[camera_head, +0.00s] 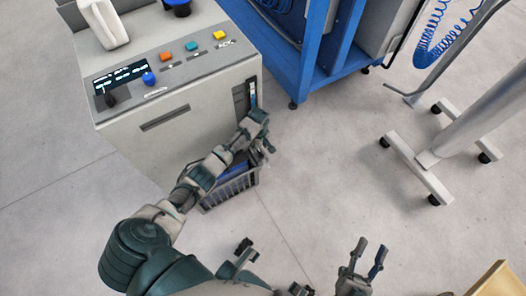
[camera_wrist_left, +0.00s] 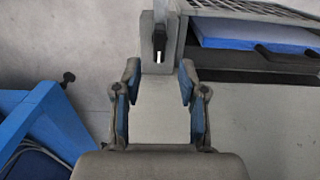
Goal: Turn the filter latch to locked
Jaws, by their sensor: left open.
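The grey machine (camera_head: 180,125) stands at the left in the head view, with a dark upright recess (camera_head: 240,99) near its right corner. A grey upright part (camera_wrist_left: 150,45) with a dark slot and white mark lies just beyond the fingertips. I cannot tell whether it is the latch or if they touch. My right gripper (camera_head: 364,263) is open and empty.
A grey basket (camera_head: 232,188) with blue contents sits on the floor below my left forearm. A blue frame (camera_head: 312,68) stands behind, and a wheeled grey stand (camera_head: 432,160) is at the right. The floor between them is clear. A wooden edge (camera_head: 500,282) shows at lower right.

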